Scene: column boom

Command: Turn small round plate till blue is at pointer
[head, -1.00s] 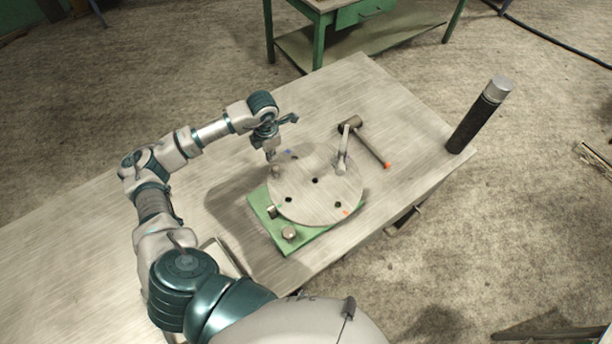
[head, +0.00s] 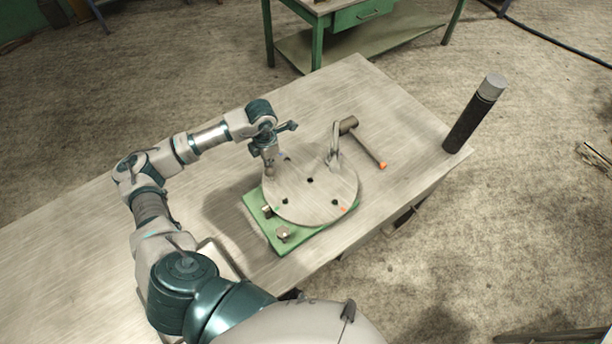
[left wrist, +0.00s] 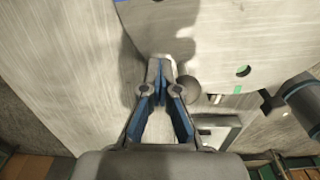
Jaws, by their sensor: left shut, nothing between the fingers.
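The round grey plate (head: 312,200) lies on a green base (head: 262,228) on the table. It carries a red mark (head: 343,210) at the front right and a green mark (head: 277,209) at the front left. A blue mark (left wrist: 157,1) shows at the top edge of the left wrist view; I cannot make it out in the head view. My left gripper (head: 269,166) is shut and empty, low at the plate's far-left rim. In the left wrist view its fingertips (left wrist: 160,66) are beside a round knob (left wrist: 187,90). I cannot identify the pointer surely. My right gripper is out of view.
An upright metal handle (head: 335,145) stands at the plate's far side. A hammer (head: 365,145) lies behind it. A dark cylinder (head: 470,120) stands at the table's right corner. A small knob (head: 283,234) sits on the base's front. The table's left part is clear.

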